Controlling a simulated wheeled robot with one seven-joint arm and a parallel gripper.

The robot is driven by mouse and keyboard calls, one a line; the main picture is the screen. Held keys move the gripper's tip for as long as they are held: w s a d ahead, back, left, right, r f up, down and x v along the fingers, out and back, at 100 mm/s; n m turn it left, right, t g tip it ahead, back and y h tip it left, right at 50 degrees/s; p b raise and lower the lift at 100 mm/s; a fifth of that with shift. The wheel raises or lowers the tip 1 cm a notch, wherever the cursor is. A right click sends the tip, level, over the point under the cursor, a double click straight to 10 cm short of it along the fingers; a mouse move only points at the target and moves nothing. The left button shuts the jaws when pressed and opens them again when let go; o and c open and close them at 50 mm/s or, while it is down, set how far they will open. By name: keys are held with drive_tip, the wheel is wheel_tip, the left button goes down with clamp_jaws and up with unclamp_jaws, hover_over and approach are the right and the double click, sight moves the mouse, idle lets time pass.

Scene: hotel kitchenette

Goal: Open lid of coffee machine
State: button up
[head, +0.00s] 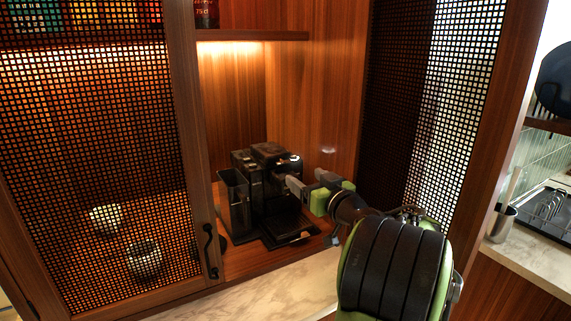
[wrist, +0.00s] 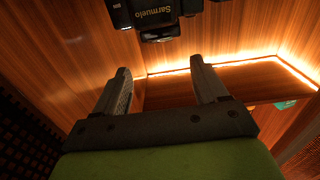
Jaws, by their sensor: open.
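The black coffee machine (head: 268,185) stands in the wooden cabinet in the head view, with a tank on its left and a drip tray at its front. Its lid (head: 268,150) on top looks down, though the small size makes this hard to tell. My gripper (head: 296,183) is open at the front right of the machine, just below its top; I cannot tell whether it touches. In the wrist view, my gripper (wrist: 160,68) has its two fingers apart with nothing between them. Part of the machine (wrist: 155,14), with upside-down lettering, shows beyond the fingertips at the top edge.
A mesh cabinet door (head: 100,130) with a black handle (head: 210,250) is at the left, with cups (head: 144,260) behind it. Another mesh door (head: 430,110) stands at the right. A shelf (head: 250,36) is above the machine. A marble counter (head: 270,290) runs in front.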

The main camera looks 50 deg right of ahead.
sight(284, 162)
drive_tip(key=p+x, duration=0.1)
drive_tip(key=x, duration=0.9)
drive_tip(key=shift+w+p, duration=0.3)
drive_tip(key=shift+w, duration=0.05)
clamp_jaws()
